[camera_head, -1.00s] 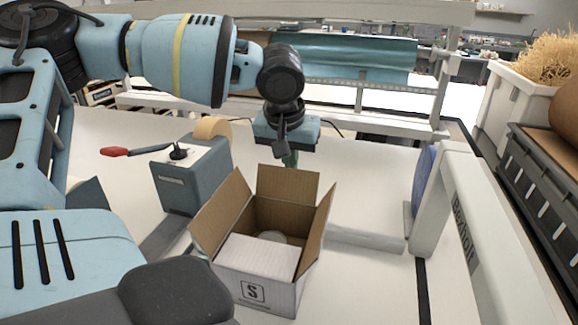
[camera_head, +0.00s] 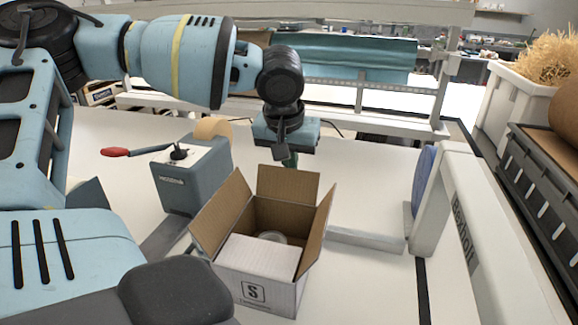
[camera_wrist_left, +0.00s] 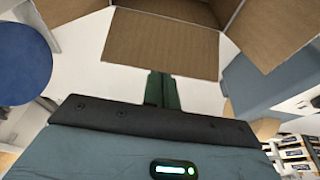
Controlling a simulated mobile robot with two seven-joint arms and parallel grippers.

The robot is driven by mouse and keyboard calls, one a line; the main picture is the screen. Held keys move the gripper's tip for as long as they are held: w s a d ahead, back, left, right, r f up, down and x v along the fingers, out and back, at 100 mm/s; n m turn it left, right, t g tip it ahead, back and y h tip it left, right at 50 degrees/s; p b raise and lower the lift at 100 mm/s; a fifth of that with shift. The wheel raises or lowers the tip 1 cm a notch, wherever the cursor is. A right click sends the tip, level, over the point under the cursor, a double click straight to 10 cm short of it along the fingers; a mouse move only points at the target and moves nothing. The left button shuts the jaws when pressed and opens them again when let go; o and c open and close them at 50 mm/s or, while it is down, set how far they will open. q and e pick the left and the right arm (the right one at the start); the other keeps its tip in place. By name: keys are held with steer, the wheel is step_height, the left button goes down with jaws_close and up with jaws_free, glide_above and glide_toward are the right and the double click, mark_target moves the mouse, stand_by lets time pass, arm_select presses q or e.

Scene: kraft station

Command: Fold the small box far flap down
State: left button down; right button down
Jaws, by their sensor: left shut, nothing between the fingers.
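The small box (camera_head: 258,285) stands open on the table, white outside with a printed "S" and brown inside. Its far flap (camera_head: 287,184) stands up, leaning slightly outward. The left and right flaps also stand out, and the near flap hangs folded inward or down as a white panel. My right gripper is not in view.
A grey tape dispenser (camera_head: 190,180) with a red-handled tool stands left of the box. A white frame (camera_head: 455,200) with a blue disc (camera_head: 424,178) stands to the right. A low white bar (camera_head: 365,240) lies right of the box. The table behind the box is mostly clear.

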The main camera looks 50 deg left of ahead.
arm_select(q)
steer(key=shift+s+d+r+p, duration=0.15)
steer(key=shift+s+d, duration=0.15)
steer(key=shift+s, duration=0.2)
steer(key=shift+s+d+r+p, duration=0.15)
steer(key=shift+s+d, duration=0.1)
steer(key=shift+s, duration=0.2)
steer(key=shift+s+d+f, duration=0.15)
steer(key=shift+s+d, duration=0.3)
steer(key=shift+s, duration=0.4)
steer(key=shift+s+d+p, duration=0.2)
steer(key=shift+s+p, duration=0.1)
steer(key=shift+p, duration=0.05)
steer(key=shift+s, duration=0.1)
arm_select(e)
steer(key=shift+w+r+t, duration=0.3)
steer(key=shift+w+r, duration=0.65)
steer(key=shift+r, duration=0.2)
